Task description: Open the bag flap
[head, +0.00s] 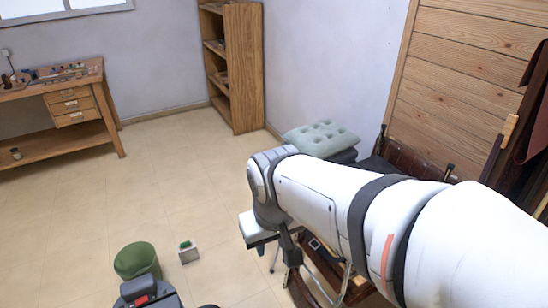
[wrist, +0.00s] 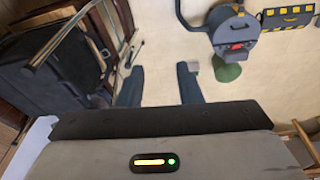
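My gripper (wrist: 160,84) shows two dark blue-grey fingers standing well apart in the wrist view, with only pale floor between them. It is open and empty. I cannot clearly make out a bag or its flap in either view. A dark, boxy, bag-like item (wrist: 40,75) lies at the left of the wrist view, apart from the fingers. I cannot tell whether it is the bag. In the head view, a dark brown, leather-like item (head: 408,162) shows behind my arm at the right, partly hidden by it. My arm also covers much of the lower right.
A green bin-like object (head: 137,261) and a small box (head: 188,252) stand on the floor. A wooden workbench (head: 60,98) is at the far left, a bookshelf (head: 243,70) at the back. A tufted cushion (head: 320,138) lies beyond my arm. The middle floor is clear.

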